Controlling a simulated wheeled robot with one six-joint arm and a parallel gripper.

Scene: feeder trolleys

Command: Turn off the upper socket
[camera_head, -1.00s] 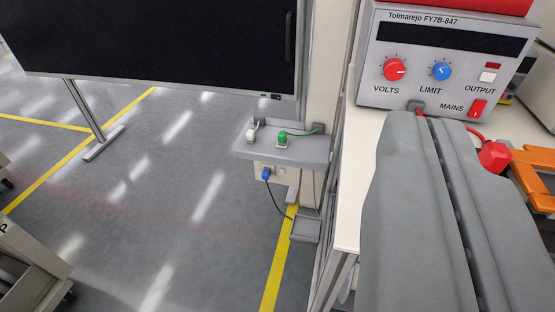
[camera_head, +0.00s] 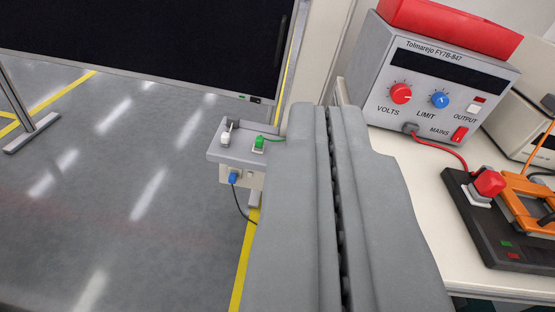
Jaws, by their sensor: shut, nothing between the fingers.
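A grey socket shelf (camera_head: 218,155) is fixed to the post left of my gripper. A white plug or switch (camera_head: 226,136) and a green plug (camera_head: 259,142) with a green cable stand on its top. A blue plug (camera_head: 233,178) with a dark cable sits in a beige socket box (camera_head: 253,180) below. Which of these is the upper socket, and its switch position, I cannot tell. My gripper (camera_head: 328,108) is shut and empty. Its grey fingers lie together, just right of the shelf in the picture, and hide part of the post and the shelf's right end.
A Tolmarejo power supply (camera_head: 425,85) stands on the white bench (camera_head: 405,150) at right. A red plug (camera_head: 489,182), an orange frame (camera_head: 530,196) and a dark base (camera_head: 490,230) are also there. A large black screen (camera_head: 140,40) stands at upper left above open grey floor.

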